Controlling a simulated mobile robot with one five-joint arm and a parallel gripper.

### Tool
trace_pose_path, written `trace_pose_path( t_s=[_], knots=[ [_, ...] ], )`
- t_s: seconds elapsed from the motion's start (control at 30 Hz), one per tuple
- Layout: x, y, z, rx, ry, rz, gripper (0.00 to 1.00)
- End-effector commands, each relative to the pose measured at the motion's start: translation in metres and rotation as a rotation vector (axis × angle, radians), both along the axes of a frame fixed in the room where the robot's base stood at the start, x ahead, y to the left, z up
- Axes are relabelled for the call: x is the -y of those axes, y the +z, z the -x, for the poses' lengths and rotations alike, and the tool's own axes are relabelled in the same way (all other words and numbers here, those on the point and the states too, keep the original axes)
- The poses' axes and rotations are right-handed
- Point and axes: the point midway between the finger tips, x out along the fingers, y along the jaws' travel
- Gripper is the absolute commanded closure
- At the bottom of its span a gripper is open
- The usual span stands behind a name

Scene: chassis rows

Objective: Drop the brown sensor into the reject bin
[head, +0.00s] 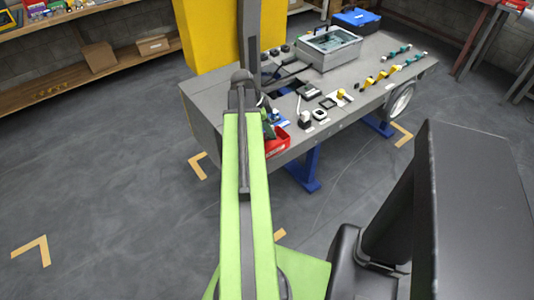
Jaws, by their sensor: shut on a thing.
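My green arm reaches forward over the near left end of the grey workbench (205,103). Its upper link hides what lies behind it, and I cannot make out my gripper or its fingertips. A red bin (279,145) stands at the bench's near edge, just right of the arm, and is partly hidden by it. I cannot tell whether it is the reject bin. A small dark and green shape shows between the arm and the red bin, too small to identify. I cannot pick out the brown sensor.
Small black, white, yellow and teal parts lie in rows on the bench. A grey case with a clear lid (328,46) and a blue box (356,18) stand towards the back. A yellow cabinet (207,40) is behind. Open floor (110,190) lies left.

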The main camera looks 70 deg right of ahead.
Motion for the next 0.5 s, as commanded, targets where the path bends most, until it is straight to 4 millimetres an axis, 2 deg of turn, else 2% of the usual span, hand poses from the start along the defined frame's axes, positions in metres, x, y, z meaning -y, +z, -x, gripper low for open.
trace_pose_path(
  t_s=[0.03,0.3,0.33,0.5],
  knots=[
    [0.0001,-0.0079,0.0001,0.000,0.000,0.000,1.00],
    [0.0003,-0.0061,0.0005,0.000,-0.001,0.000,1.00],
    [0.0003,-0.0061,0.0005,0.000,-0.001,0.000,0.73],
    [0.0003,-0.0062,0.0008,0.000,-0.001,0.000,0.51]
  ],
)
